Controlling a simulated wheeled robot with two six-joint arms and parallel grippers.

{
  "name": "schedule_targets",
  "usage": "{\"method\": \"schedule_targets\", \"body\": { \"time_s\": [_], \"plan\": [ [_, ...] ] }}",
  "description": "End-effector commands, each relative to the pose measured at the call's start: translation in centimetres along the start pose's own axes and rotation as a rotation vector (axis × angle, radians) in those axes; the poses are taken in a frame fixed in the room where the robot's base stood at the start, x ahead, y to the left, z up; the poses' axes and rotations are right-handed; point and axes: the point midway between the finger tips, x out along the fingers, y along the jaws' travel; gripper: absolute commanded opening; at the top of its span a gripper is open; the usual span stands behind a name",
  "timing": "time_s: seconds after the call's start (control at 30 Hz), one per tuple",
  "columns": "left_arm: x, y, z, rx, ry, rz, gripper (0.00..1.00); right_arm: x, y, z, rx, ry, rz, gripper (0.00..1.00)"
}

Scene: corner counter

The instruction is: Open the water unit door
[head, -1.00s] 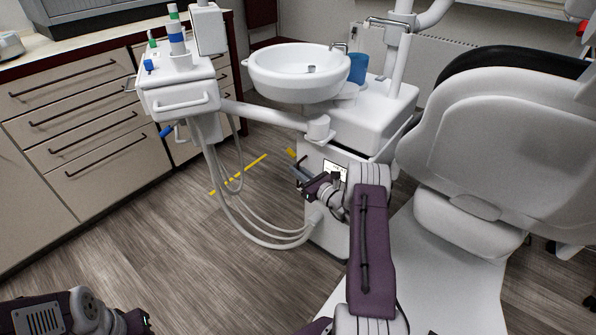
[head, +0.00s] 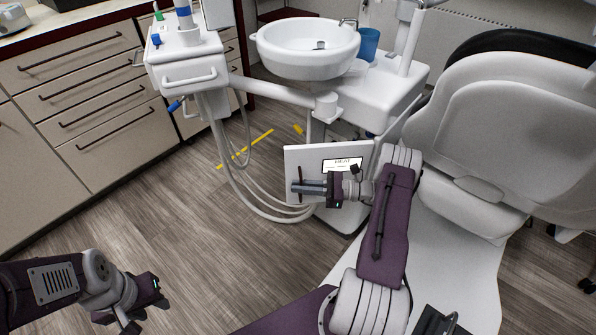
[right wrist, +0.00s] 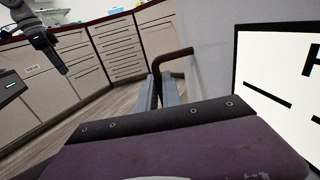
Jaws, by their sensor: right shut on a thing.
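The white water unit door (head: 312,160) stands swung out from the unit below the basin, with a black-and-white label (head: 342,165) on it. Its dark upright bar handle (head: 300,178) is near the door's left edge. My right gripper (head: 300,188) is shut on this handle. In the right wrist view the reddish-brown handle (right wrist: 174,56) runs between the two grey fingers (right wrist: 160,95). My left gripper (head: 145,308) hangs over the floor at the lower left, away from the door; its finger opening is unclear.
The white basin (head: 305,42) sits above the unit. Hoses (head: 240,195) loop down just left of the door. The dental chair (head: 455,240) stands close on the right. Drawer cabinets (head: 90,95) line the left. Open floor (head: 190,215) lies between the cabinets and the door.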

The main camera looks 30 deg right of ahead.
Motion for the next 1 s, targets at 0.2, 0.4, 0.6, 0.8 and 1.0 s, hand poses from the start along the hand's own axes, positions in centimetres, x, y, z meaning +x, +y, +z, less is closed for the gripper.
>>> {"method": "schedule_targets", "body": {
  "time_s": [0.2, 0.4, 0.6, 0.8, 1.0],
  "plan": [
    [-0.9, 0.0, -0.1, 0.000, 0.000, 0.000, 0.36, -2.1, 3.6, 0.2, -0.001, 0.001, 0.180, 0.00],
    [-1.8, 0.0, -0.2, 0.000, 0.000, 0.000, 0.36, -4.0, 6.0, 0.2, 0.001, 0.000, 0.174, 0.00],
    [-2.5, 0.1, -0.3, 0.000, 0.000, 0.000, 0.36, -5.3, 7.5, 0.1, 0.001, 0.000, 0.175, 0.00],
    [-2.8, 0.1, -0.3, 0.000, 0.000, 0.000, 0.36, -6.0, 8.2, 0.1, -0.001, 0.000, 0.176, 0.00],
    [-2.8, 0.1, -0.3, 0.000, 0.000, 0.000, 0.36, -6.2, 8.3, 0.0, -0.001, 0.000, 0.176, 0.00]
  ]
}}
